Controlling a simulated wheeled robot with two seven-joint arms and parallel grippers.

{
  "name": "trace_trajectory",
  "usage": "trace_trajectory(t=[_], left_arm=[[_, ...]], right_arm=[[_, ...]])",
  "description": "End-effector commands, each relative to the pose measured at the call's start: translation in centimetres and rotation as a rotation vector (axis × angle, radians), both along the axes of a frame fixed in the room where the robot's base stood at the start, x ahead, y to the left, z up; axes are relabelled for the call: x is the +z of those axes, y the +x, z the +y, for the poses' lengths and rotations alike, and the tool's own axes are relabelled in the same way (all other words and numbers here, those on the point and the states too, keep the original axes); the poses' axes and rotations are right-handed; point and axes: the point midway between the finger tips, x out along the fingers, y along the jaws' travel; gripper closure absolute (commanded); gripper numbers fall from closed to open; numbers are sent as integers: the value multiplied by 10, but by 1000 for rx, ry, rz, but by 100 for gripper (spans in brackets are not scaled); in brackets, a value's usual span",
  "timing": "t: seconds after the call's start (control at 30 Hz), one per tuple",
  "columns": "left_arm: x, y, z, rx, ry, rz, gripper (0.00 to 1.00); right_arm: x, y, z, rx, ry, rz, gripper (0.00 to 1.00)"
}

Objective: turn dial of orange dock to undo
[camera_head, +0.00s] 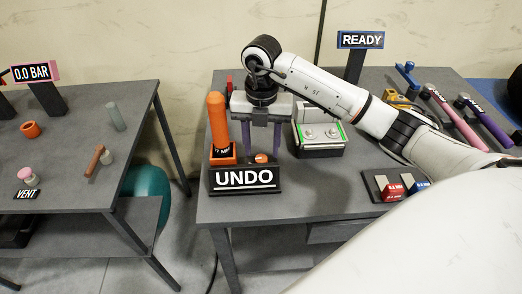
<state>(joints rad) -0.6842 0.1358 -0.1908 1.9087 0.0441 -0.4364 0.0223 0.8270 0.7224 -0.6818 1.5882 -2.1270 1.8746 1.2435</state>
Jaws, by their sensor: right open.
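The orange dock (221,157) stands at the front left of the right-hand table, with an orange upright cylinder (217,118) in it. An orange dial (262,158) shows just behind the top edge of the black UNDO sign (245,178). My right gripper (262,150) points down over the dial with its two fingers apart, one on each side of it. I cannot tell whether the fingers touch the dial. The dial's lower part is hidden by the sign. My left gripper is not in view.
A grey box with a green-edged top (320,136) stands right of my gripper. A READY sign (361,40) rises behind. Red (391,191) and blue blocks lie at the front right. Another table (70,180) stands left, across a gap.

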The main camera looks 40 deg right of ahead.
Motion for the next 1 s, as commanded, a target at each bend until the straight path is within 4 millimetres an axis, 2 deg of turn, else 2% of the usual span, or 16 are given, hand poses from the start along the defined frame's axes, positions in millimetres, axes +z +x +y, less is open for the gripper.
trace_trajectory(t=[0.1, 0.2, 0.5, 0.53, 0.77, 0.87, 1.0], left_arm=[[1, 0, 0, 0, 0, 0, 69], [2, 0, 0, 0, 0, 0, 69], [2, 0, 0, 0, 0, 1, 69], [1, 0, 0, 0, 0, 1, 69], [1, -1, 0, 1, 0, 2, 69], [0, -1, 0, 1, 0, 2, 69], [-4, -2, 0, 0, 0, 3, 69]], right_arm=[[-15, 0, 0, -1, 1, 2, 56], [-22, 0, 0, 0, 1, 1, 56], [-25, 0, 0, 1, 1, -1, 56], [-25, 0, 0, 1, 1, -1, 57], [-25, 0, 0, 0, 1, -1, 96], [-25, 0, 0, 12, 0, -1, 97], [-25, 1, -1, 124, -1, -1, 97]])
